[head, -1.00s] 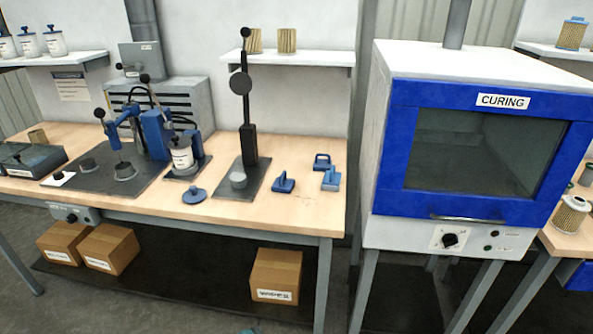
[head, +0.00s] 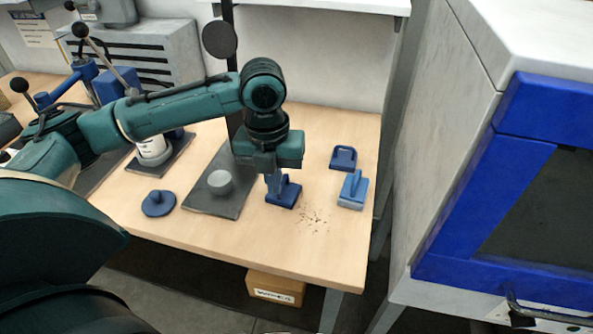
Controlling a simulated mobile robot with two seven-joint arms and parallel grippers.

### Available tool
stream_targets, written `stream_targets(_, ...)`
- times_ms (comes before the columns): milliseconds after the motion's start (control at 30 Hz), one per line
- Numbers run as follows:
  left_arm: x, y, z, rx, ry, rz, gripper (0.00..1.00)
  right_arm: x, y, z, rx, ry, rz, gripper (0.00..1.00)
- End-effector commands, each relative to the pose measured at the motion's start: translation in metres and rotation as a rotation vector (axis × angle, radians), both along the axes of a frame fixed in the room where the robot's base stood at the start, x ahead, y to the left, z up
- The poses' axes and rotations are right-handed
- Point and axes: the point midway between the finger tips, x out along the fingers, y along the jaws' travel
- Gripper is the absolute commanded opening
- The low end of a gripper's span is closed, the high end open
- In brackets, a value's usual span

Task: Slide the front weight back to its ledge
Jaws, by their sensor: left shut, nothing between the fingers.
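Three blue blocks with handles, which look like the weights, stand on the right part of the wooden bench. One blue weight (head: 287,194) is under my left gripper, right of a dark grey plate. A second blue weight (head: 343,158) stands farther back. A third, lighter blue weight (head: 353,188) stands in front of that one, with a paler base. My left gripper (head: 273,184) is shut, pointing down at the left side of the first weight's handle. I cannot tell whether it touches. Its fingertips are partly lost against the blue. I cannot make out a ledge. My right gripper is out of view.
Dark crumbs (head: 313,219) lie on the bench (head: 230,246) right of the first weight. A dark plate (head: 205,199) with a grey disc and a blue round lid (head: 158,203) are to the left. The curing oven (head: 470,200) stands right, across a gap.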

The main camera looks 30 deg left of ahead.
Motion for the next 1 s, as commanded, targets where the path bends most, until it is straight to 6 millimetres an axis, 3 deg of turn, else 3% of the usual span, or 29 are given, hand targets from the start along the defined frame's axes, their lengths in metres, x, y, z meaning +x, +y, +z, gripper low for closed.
stream_targets(133,-0.004,0.009,0.004,0.024,0.019,-0.036,0.0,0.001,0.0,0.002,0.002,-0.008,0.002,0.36)
stream_targets(267,-0.004,0.009,-0.008,0.025,0.023,-0.038,0.0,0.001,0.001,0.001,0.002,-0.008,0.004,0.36)
stream_targets(700,-0.004,0.008,-0.098,0.023,0.021,-0.037,0.0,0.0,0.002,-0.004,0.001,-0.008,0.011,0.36)
stream_targets(800,0.016,0.014,-0.092,0.023,0.014,-0.034,0.0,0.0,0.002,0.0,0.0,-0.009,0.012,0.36)
stream_targets(1000,0.032,0.019,-0.093,0.023,0.016,-0.036,0.0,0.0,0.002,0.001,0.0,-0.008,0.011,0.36)
